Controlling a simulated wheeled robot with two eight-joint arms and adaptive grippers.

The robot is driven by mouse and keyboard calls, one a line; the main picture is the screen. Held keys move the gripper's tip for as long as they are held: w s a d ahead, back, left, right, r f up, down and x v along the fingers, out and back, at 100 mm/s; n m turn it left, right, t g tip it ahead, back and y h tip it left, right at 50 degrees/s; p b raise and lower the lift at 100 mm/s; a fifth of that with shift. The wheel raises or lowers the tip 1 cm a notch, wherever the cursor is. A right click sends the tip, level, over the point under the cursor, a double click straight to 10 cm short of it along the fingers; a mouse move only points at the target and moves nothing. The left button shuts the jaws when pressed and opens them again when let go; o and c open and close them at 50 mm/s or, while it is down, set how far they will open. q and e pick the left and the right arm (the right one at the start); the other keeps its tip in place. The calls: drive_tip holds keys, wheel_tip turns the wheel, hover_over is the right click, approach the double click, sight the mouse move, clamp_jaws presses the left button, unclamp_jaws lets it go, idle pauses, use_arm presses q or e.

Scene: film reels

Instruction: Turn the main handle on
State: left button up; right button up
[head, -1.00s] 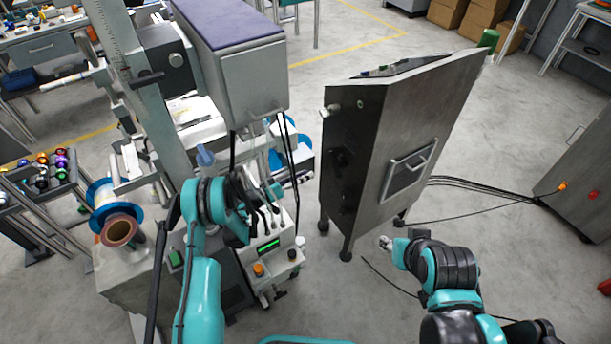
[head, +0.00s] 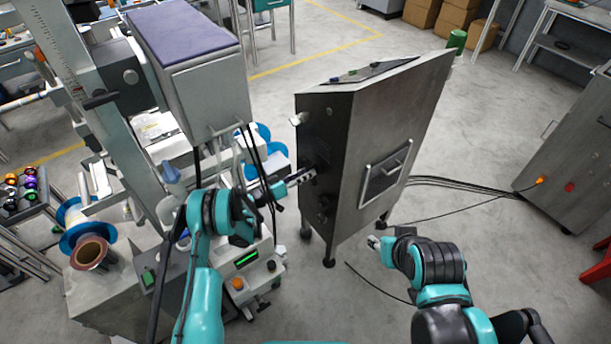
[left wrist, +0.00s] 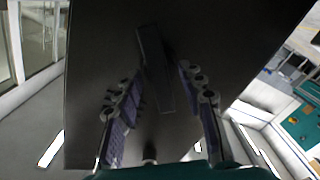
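The main handle (left wrist: 152,60) is a dark, elongated lever on the dark side face of a metal cabinet (head: 385,140). In the left wrist view it stands between the two fingers of my left gripper (left wrist: 160,88), which are spread on either side of it with gaps. In the head view my left gripper (head: 300,177) reaches right to that dark face, and the handle (head: 319,164) shows as a dark shape at its tip. My right gripper (head: 376,243) is low, in front of the cabinet and apart from it; its fingers are too small to judge.
A machine with a purple-topped box (head: 183,38) and a control panel with a green display (head: 247,259) stands left, close to my left arm. Cables (head: 470,185) run across the floor to a grey cabinet (head: 570,150) at the right.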

use_arm(q)
drive_tip(key=shift+w+d, duration=0.1)
clamp_jaws()
idle(0.4)
drive_tip(key=n, duration=1)
drive_tip(key=shift+f+n, duration=0.1)
drive_tip(key=shift+n, duration=0.2)
idle(0.4)
unclamp_jaws()
drive_tip(key=shift+w, duration=0.1)
